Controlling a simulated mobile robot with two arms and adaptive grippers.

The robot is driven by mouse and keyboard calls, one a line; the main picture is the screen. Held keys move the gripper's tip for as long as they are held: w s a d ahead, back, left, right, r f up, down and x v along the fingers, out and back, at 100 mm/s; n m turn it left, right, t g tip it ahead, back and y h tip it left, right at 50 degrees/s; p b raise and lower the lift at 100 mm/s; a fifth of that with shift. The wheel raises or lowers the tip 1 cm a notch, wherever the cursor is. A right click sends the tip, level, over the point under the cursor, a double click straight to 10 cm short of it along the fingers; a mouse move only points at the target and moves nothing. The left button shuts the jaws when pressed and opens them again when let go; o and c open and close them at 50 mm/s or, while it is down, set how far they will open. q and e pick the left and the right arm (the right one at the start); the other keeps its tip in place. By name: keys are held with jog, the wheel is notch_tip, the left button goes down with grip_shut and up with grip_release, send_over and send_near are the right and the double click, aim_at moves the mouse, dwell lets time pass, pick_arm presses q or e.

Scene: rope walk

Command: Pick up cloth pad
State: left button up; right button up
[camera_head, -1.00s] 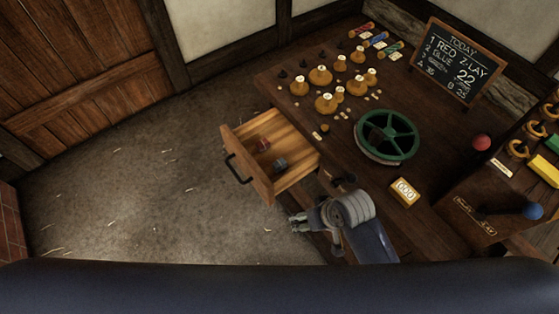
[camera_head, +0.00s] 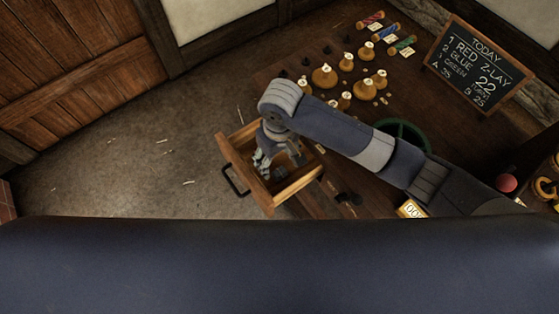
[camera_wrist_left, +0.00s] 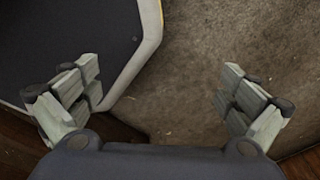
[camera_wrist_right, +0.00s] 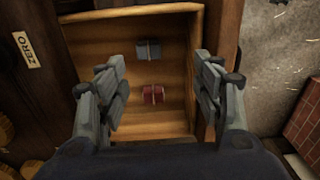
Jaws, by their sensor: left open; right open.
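A small red bundle with a pale tie (camera_wrist_right: 153,95) and a small grey bundle with a pale tie (camera_wrist_right: 148,50) lie apart on the floor of the open wooden drawer (camera_wrist_right: 85,17). I cannot tell for sure which one is the cloth pad. My right gripper (camera_wrist_right: 161,80) is open and empty above the drawer, its fingers to either side of the red bundle in the right wrist view. In the head view the right gripper (camera_head: 265,163) reaches down into the drawer and hides the red bundle. My left gripper (camera_wrist_left: 160,90) is open and empty above the floor.
The drawer front (camera_head: 243,176) with its dark handle sticks out from the workbench. On the bench are several brass-coloured weights (camera_head: 325,76), a green wheel (camera_head: 405,128) partly behind my right arm, and a chalkboard (camera_head: 477,63).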

send_over(280, 172)
jog(key=f, duration=0.5)
jog(key=shift+s, duration=0.2)
notch_tip(280, 172, down, 5)
jog(key=shift+w+r, duration=0.15)
pick_arm(q)
jog(key=shift+s+d, duration=0.15)
jog(key=shift+s, duration=0.05)
pick_arm(e)
jog(key=shift+f, duration=0.5)
jog(key=c, duration=1)
